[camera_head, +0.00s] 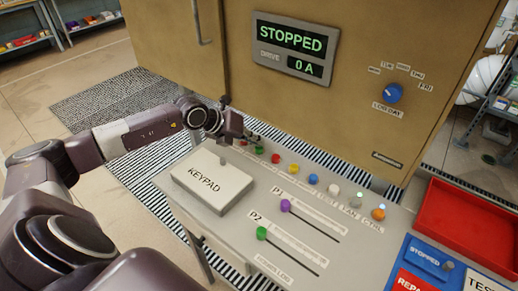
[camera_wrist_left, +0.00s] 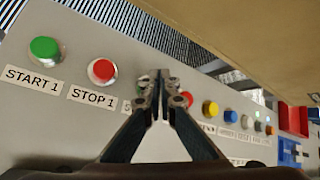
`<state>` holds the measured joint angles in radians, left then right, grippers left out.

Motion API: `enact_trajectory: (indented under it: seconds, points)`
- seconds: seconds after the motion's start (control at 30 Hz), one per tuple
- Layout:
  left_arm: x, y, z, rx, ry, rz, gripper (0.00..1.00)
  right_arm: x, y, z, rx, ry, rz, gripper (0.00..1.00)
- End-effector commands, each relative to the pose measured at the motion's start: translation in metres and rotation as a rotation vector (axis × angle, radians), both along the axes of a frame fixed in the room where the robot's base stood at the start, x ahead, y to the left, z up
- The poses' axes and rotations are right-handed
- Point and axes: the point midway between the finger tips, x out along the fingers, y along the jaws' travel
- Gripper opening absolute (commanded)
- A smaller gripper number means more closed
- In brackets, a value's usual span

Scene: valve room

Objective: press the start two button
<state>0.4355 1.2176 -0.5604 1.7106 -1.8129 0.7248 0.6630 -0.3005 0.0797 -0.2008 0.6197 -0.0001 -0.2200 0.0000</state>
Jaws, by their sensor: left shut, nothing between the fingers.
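The start two button is the small green one (camera_head: 259,149) in the button row, just right of my left gripper (camera_head: 238,132) in the head view. In the left wrist view it is mostly hidden behind the fingers; a bit of green (camera_wrist_left: 143,79) shows beside them. Its label is mostly covered, with only an "S" readable. My left gripper (camera_wrist_left: 160,76) is shut and empty, its tips over the row between the red STOP 1 button (camera_wrist_left: 101,71) and another red button (camera_wrist_left: 187,99). I cannot tell whether the tips touch anything. My right gripper is not in view.
The green START 1 button (camera_wrist_left: 44,50) is at the left. Yellow (camera_wrist_left: 210,108) and blue (camera_wrist_left: 228,116) buttons follow at right. The KEYPAD box (camera_head: 212,181) and sliders are on the panel. The cabinet (camera_head: 350,100) reads STOPPED. A red tray (camera_head: 470,212) is at right.

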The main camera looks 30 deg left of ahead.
Motion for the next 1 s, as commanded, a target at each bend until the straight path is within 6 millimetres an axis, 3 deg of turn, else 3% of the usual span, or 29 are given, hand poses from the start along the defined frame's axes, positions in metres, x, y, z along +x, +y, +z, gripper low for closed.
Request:
enact_trajectory:
  seconds: [1.0]
  points:
    - [0.0001, 0.0000, -0.0084, 0.000, 0.000, 0.000, 0.00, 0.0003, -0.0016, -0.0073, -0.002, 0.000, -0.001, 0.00]
